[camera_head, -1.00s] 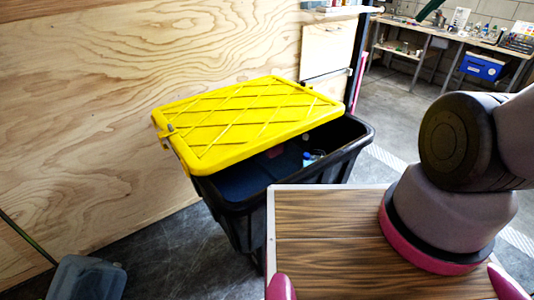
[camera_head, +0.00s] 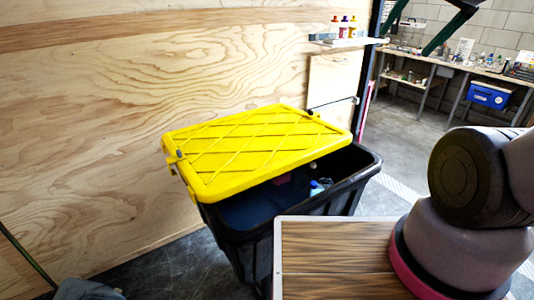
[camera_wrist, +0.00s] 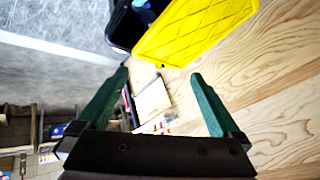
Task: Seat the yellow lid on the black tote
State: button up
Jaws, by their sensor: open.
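The yellow lid (camera_head: 262,150) lies askew across the black tote (camera_head: 345,185), shifted toward the plywood wall and tilted. It leaves the tote's front and right side open. Inside the tote a small bottle with a blue cap (camera_head: 316,187) shows; the rest of the inside is dark. The wrist view shows the lid (camera_wrist: 195,32) beyond the fingertips and part of the tote (camera_wrist: 122,28) beside it. My gripper (camera_head: 405,42) has dark green fingers and is at the top right of the head view, apart from the lid. In the wrist view my gripper (camera_wrist: 160,75) is open and empty.
A plywood wall (camera_head: 130,120) stands right behind the lid. A small shelf with bottles (camera_head: 345,38) is on the wall. A workbench (camera_head: 450,66) with a blue cooler (camera_head: 489,95) stands at the back right. A grey container (camera_head: 88,290) is at the bottom left.

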aim_at(228, 156)
jog(key=j+u, duration=0.1)
jog(key=u, duration=0.4)
jog(key=j+u, duration=0.1)
jog(key=u, duration=0.85)
jog(key=i+j+u, duration=0.1)
jog(key=u, duration=0.4)
jog(key=i+u, duration=0.1)
jog(key=u, duration=0.85)
jog(key=i+j+u, duration=0.2)
jog(key=i, duration=0.3)
jog(key=i+z, duration=0.2)
jog(key=z, duration=0.15)
jog(key=i+z, duration=0.2)
jog(key=z, duration=0.15)
jog(key=i+z, duration=0.2)
jog(key=z, duration=0.15)
jog(key=i+z, duration=0.1)
jog(key=z, duration=0.25)
jog(key=i+j+z, duration=0.1)
jog(key=z, duration=0.2)
jog(key=j+z, duration=0.1)
jog(key=z, duration=0.25)
jog(key=i, duration=0.05)
